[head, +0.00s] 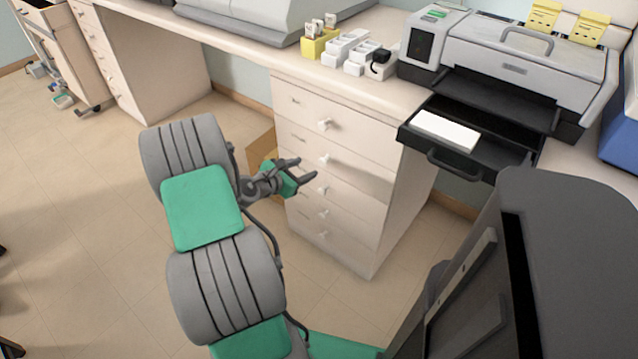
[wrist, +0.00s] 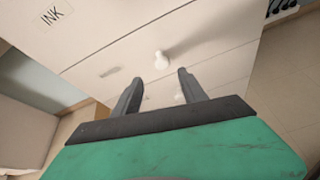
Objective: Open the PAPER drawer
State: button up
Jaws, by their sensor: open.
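A cream drawer cabinet (head: 345,180) stands under the counter with several shut drawers, each with a white knob. No label reading PAPER is legible in either view. In the wrist view, an upper drawer (wrist: 90,35) is labelled INK. The drawer below it (wrist: 215,50) has a white knob (wrist: 161,60) and a blurred mark. My gripper (head: 306,168) is open and empty in front of the cabinet's middle drawers. In the wrist view its fingertips (wrist: 157,77) stand either side of and just below that knob, with nothing between them.
A printer (head: 515,60) sits on the counter (head: 400,95). Its black tray (head: 490,155) juts out at right, holding a white stack (head: 444,131). White and yellow racks (head: 347,50) stand above the cabinet. A cardboard box (head: 262,150) is behind my gripper.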

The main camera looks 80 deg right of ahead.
aim_at(322, 163)
jog(key=x, duration=0.5)
jog(key=b+x, duration=0.1)
jog(key=x, duration=0.2)
jog(key=shift+s+d, duration=0.1)
jog(key=shift+s, duration=0.3)
jog(key=shift+c, duration=0.4)
grip_shut()
dwell(0.3)
